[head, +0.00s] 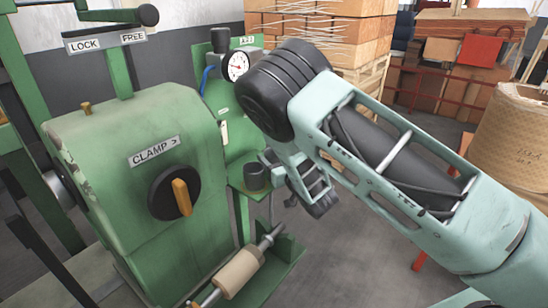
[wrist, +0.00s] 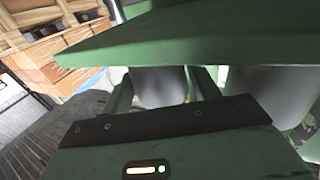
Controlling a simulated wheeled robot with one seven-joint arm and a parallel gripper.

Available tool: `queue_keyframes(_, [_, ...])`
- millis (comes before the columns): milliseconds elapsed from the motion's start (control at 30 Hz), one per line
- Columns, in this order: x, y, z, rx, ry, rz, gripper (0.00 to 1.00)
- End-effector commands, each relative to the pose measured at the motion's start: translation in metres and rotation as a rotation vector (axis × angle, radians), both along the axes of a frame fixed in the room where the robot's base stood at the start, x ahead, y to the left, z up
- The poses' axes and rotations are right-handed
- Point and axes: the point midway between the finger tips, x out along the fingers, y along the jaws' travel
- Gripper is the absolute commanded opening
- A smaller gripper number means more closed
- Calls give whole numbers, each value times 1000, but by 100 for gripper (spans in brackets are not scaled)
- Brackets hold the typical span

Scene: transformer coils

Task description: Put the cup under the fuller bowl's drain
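A dark cup (head: 255,177) stands upright on a small green shelf (head: 238,190) of the green machine in the head view. My gripper (head: 278,176) hangs below the black wrist joint, close to the right of the cup. In the wrist view, two green bars, apparently my gripper's fingers, reach forward (wrist: 163,90) with a gap between them. A smooth grey rounded body (wrist: 158,84) shows behind that gap. A second grey body (wrist: 268,92) is to its right. A green plate hides their tops and the fingertips. I cannot tell which are bowls, their fill levels or their drains.
The green plate (wrist: 200,38) crosses close ahead in the wrist view. The machine carries a clamp knob (head: 174,193), a gauge (head: 235,66) and a tan roll on a shaft (head: 238,274). Stacked boxes (head: 320,35) stand behind. Grey floor (head: 345,250) is open below my arm.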

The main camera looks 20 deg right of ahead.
Motion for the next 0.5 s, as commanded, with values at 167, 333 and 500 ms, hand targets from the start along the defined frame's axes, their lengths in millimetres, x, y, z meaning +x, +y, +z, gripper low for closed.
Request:
queue_keyframes(167, [0, 0, 0, 0, 0, 0, 60])
queue_keyframes(333, [-1, 0, 2, -1, 0, 0, 60])
queue_keyframes(500, [-25, -6, -1, 1, 2, -1, 60])
